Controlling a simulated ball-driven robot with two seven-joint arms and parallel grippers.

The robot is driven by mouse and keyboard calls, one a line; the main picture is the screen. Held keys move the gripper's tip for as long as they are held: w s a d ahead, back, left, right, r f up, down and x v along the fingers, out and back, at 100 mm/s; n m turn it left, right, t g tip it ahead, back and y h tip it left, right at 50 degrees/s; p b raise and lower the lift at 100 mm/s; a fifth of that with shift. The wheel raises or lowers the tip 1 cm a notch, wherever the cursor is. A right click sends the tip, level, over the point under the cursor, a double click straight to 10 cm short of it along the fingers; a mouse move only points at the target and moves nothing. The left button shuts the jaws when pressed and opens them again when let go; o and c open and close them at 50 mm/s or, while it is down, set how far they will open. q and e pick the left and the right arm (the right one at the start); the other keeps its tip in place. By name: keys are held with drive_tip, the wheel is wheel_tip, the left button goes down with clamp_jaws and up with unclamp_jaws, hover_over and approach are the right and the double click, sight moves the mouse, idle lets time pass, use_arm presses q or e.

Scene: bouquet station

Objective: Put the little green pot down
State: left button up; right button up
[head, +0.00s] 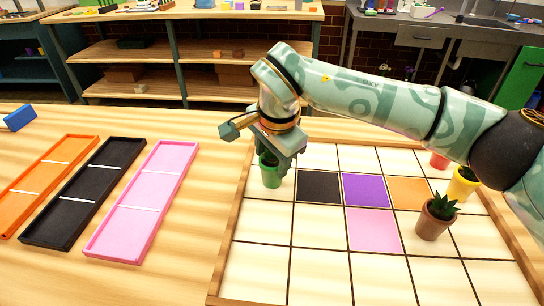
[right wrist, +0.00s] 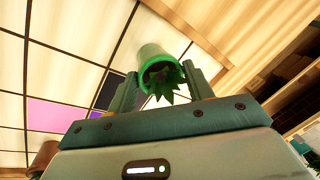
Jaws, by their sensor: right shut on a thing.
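The little green pot (head: 271,174) with a leafy plant is at the left side of the tiled board (head: 262,255), over a pale square left of the black one. My right gripper (head: 280,150) is above it, shut on the pot. In the right wrist view the green pot (right wrist: 152,57) sits between the two fingers of my right gripper (right wrist: 160,85), its leaves toward the camera. I cannot tell whether the pot's base touches the board. My left gripper is not in view.
The board has black (head: 319,187), purple (head: 366,189), orange (head: 411,193) and pink (head: 373,230) squares. A brown pot (head: 433,222), a yellow pot (head: 462,187) and a red pot (head: 438,161) stand at right. Orange, black and pink trays (head: 140,200) lie left. Front-left squares are clear.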

drive_tip(key=o, duration=1.4)
drive_tip(key=shift+o, duration=0.2)
use_arm(q)
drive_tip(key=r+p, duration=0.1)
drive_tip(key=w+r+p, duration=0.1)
drive_tip(key=p, duration=0.1)
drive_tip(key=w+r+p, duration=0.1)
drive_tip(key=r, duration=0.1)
use_arm(e)
drive_tip(key=v, duration=1.2)
drive_tip(key=shift+r, duration=0.1)
